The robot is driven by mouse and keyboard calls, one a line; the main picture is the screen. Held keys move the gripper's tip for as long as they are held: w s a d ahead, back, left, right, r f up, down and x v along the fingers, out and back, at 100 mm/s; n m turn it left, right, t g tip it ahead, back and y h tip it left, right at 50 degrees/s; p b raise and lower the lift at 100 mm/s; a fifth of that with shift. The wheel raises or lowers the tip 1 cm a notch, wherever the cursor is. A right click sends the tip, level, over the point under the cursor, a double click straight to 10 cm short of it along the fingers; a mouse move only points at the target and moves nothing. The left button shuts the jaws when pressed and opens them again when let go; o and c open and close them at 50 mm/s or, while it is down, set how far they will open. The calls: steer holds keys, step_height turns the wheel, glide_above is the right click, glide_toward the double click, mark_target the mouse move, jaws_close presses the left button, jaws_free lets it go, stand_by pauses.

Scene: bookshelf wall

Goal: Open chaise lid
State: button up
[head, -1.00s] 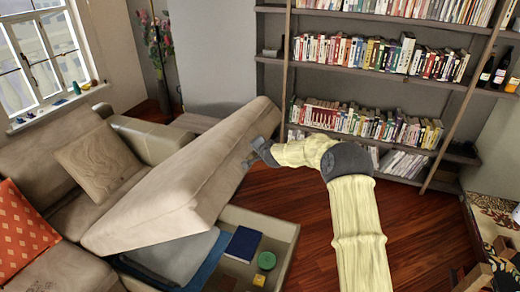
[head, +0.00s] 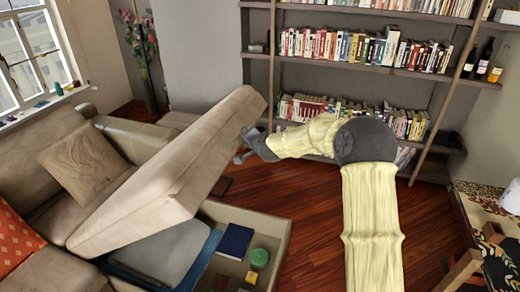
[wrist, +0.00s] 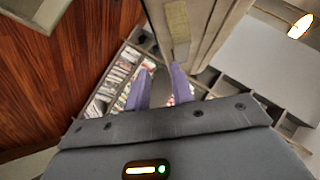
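The chaise lid (head: 170,180) is a thick beige cushion. It is tilted up, with its far right end raised above the open storage box (head: 272,250). My gripper (head: 243,147) is at the right side of the raised lid, close to its underside. In the wrist view my gripper's two purple fingers (wrist: 160,82) are apart with an empty gap between them. A beige panel with a tan strip (wrist: 177,22), likely the lid, stands just beyond the right finger. I cannot tell whether the finger touches it.
The box holds a grey folded item (head: 165,252), a blue book (head: 236,241), a green round item (head: 259,258) and a small yellow item (head: 250,277). The sofa (head: 50,165) adjoins at left. A bookshelf (head: 360,80) stands behind. Wooden floor (head: 310,215) is clear at right.

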steer(key=b+v, duration=0.3)
steer(key=v, duration=0.7)
steer(key=shift+a, duration=0.15)
steer(key=shift+c, duration=0.2)
steer(key=shift+s, duration=0.1)
steer(key=c, duration=0.3)
steer(key=s+d+f+n+g, duration=0.1)
steer(key=s+f, duration=0.1)
steer(key=s, duration=0.1)
steer(key=s+d+f+n+g, duration=0.1)
steer(key=s+d+f, duration=0.1)
steer(key=s, duration=0.2)
steer(key=s+d+f+n+g+h, duration=0.1)
steer(key=s+f+n, duration=0.1)
steer(key=s, duration=0.1)
steer(key=shift+s+d, duration=0.2)
jaws_close()
steer(key=s+d+f+n+g+h, duration=0.1)
steer(key=s+d+f+g, duration=0.2)
steer(key=s, duration=0.8)
steer(key=s+d+f+n+g+h, duration=0.1)
steer(key=s+d+f+n+g, duration=0.1)
steer(key=s+d, duration=0.6)
steer(key=s+f+g, duration=0.1)
steer(key=s, duration=0.2)
steer(key=shift+f+n+h, duration=0.15)
steer(key=shift+n+h, duration=0.15)
steer(key=shift+h, duration=0.1)
steer(key=shift+w, duration=0.1)
